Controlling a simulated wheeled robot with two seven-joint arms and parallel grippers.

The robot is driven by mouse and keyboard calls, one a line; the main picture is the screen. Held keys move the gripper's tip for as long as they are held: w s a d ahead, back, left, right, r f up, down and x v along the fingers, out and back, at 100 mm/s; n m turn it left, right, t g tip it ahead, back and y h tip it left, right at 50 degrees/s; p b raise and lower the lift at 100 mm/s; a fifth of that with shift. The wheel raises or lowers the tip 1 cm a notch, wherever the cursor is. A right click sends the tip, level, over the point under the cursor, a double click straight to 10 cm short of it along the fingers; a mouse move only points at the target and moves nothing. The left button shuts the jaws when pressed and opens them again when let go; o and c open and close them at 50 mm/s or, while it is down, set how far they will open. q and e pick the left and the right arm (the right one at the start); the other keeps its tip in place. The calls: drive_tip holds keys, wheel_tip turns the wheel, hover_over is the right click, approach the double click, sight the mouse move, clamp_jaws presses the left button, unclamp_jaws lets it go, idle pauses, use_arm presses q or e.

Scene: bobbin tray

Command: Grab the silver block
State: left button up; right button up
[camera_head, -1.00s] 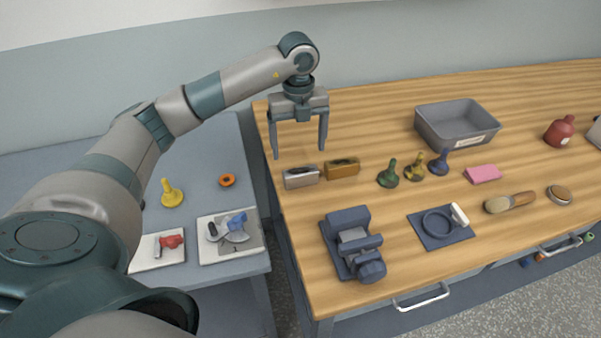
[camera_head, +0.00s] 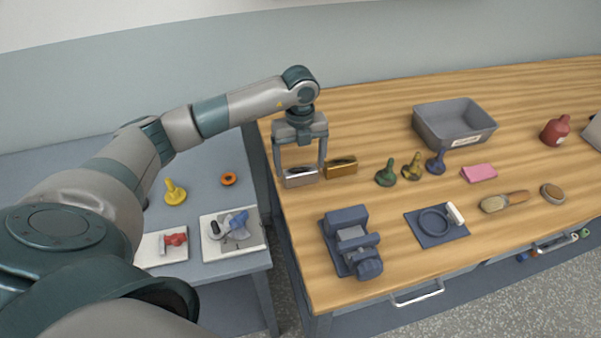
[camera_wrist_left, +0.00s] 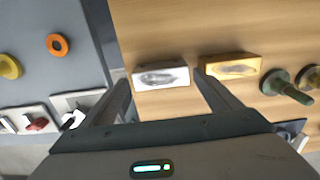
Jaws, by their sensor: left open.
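The silver block (camera_head: 300,177) lies on the wooden table near its left edge, just left of the gold block (camera_head: 341,167). My left gripper (camera_head: 299,176) is open and points down, with its fingers coming down at the two ends of the silver block. The right finger is in the narrow gap beside the gold block. In the left wrist view the silver block (camera_wrist_left: 161,78) shows ahead between the two open fingers, and the gold block (camera_wrist_left: 231,67) is to the right. I cannot tell whether the fingers touch the silver block. My right gripper is not in view.
Green, yellow and blue pegs (camera_head: 412,167) stand right of the gold block. A grey bin (camera_head: 489,128) is behind them. A dark blue vise-like device (camera_head: 345,262) sits in front. A lower grey table (camera_head: 190,205) with small parts is at the left.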

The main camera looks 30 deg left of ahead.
sight(301, 170)
use_arm(q)
drive_tip(key=shift+d+f+p, duration=0.1)
drive_tip(key=shift+f+p, duration=0.4)
drive_tip(key=shift+f, duration=1.1)
drive_tip(key=c, duration=1.2)
drive_tip(key=shift+r, duration=0.2)
